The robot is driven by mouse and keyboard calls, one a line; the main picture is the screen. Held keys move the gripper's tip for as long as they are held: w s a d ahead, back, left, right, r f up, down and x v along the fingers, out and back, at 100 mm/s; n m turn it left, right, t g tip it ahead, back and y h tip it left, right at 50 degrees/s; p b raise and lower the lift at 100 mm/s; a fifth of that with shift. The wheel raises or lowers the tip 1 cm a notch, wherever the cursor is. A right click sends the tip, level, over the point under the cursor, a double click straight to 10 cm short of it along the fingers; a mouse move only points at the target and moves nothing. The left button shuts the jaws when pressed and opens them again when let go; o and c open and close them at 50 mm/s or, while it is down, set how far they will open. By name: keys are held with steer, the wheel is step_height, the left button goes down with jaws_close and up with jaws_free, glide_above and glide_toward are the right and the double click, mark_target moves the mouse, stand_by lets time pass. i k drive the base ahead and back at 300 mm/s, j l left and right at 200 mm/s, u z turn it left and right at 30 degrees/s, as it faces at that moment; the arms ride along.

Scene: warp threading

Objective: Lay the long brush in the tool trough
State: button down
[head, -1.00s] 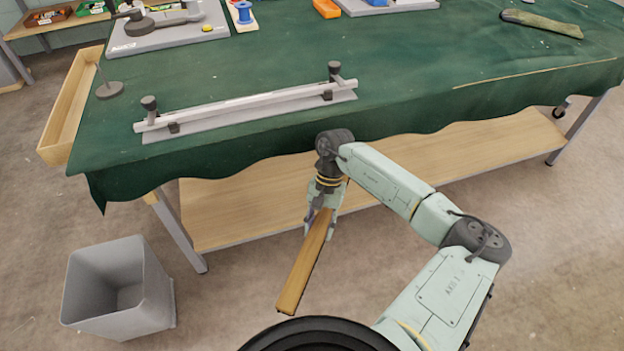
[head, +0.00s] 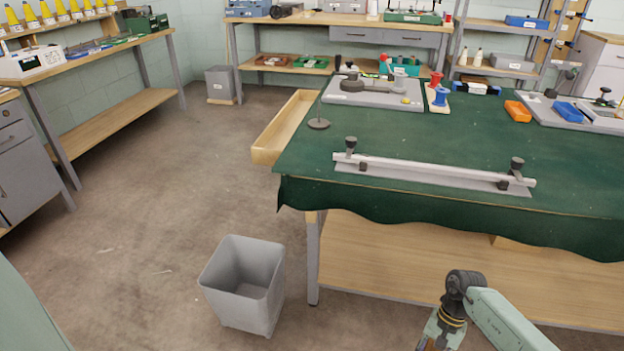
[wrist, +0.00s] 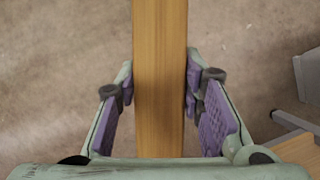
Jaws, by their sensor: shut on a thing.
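My gripper (wrist: 160,92) is shut on a long wooden piece, the long brush (wrist: 160,40), in the wrist view. The purple finger pads press on its two sides, and the wood runs out of the top of that view. No bristles show. In the head view only the wrist part of my arm shows at the bottom right; the fingertips and the brush are below the picture. The tool trough (head: 284,128), a long pale wooden tray, is fixed along the left end of the green-covered table (head: 400,135). The inside that shows looks empty.
A grey bin (head: 243,285) stands on the floor left of the table's front leg. A metal bar on a plate (head: 432,175) lies along the table's front edge. A small stand (head: 318,123) is near the trough. The floor left of the trough is clear.

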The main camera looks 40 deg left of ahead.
mark_target(291, 130)
steer(key=k+u, duration=0.15)
steer(key=u, duration=0.3)
steer(key=k+u, duration=0.1)
steer(key=u, duration=0.35)
steer(key=j+u, duration=0.15)
steer(key=u, duration=2.5)
steer(key=i+l+u, duration=0.1)
steer(key=i+l, duration=0.7)
steer(key=i+l+z, duration=0.15)
steer(key=i, duration=0.4)
steer(key=i+l+z, duration=0.15)
steer(key=i, duration=0.4)
steer(key=i+z, duration=0.4)
steer(key=i+j+z, duration=0.1)
steer(key=i+z, duration=0.75)
steer(key=i, duration=0.15)
steer(key=i+z, duration=0.4)
steer(key=i, duration=0.15)
steer(key=i+z, duration=0.3)
steer(key=z, duration=0.2)
steer(key=i+j+z, duration=0.2)
steer(key=z, duration=0.3)
steer(key=i, duration=0.05)
